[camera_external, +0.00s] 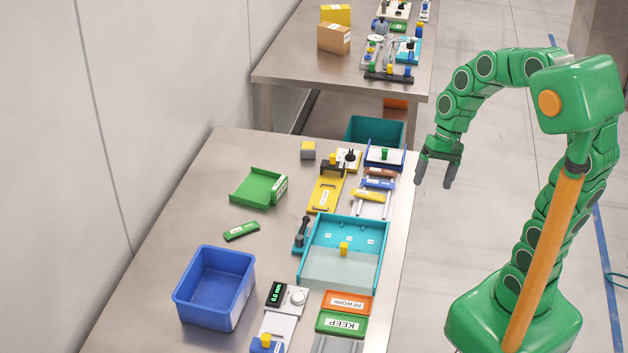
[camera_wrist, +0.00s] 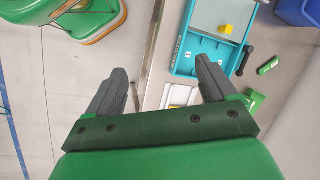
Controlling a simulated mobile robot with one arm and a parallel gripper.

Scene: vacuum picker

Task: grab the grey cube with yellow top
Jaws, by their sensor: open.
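The grey cube with a yellow top (camera_external: 308,150) stands on the far part of the near metal table, left of the yellow fixture, with clear table around it. It does not show in the wrist view. My gripper (camera_external: 434,178) hangs beyond the right edge of the table, pointing down, well to the right of the cube. Its two dark fingers are apart with nothing between them. In the wrist view my gripper (camera_wrist: 162,82) is also open and empty, with the table edge below it.
Near the cube are a green open tray (camera_external: 245,190), a yellow fixture (camera_external: 321,197) and a teal bin (camera_external: 357,128). A teal tray (camera_external: 334,270) and a blue bin (camera_external: 240,305) lie closer. A second table (camera_external: 285,65) stands behind. The table is bare left of the cube.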

